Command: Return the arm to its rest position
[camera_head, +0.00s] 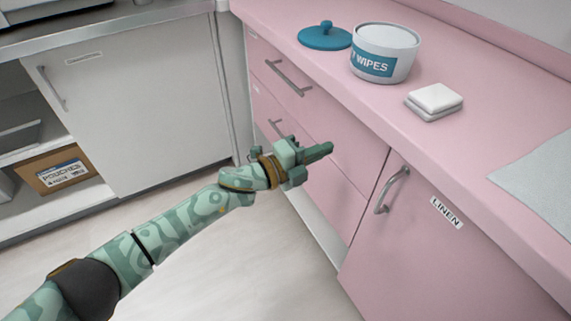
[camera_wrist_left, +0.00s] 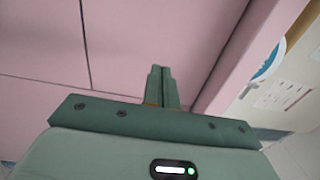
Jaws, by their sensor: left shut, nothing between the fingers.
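My left arm comes in from the lower left in the head view, patterned in two greens with a black joint. Its gripper (camera_head: 318,152) is in front of the pink drawers, below the counter's front edge. The fingers are together and empty. In the left wrist view the two fingers (camera_wrist_left: 161,88) stand side by side and touch, with the pink cabinet front behind them. My right gripper is in neither view.
The pink counter (camera_head: 480,120) holds a blue lid (camera_head: 325,38), an open wipes tub (camera_head: 385,55) and folded white cloths (camera_head: 434,100). Drawer handles (camera_head: 287,78) and the linen door handle (camera_head: 392,190) stick out. A grey cabinet (camera_head: 140,110) stands left. The floor (camera_head: 230,270) between is clear.

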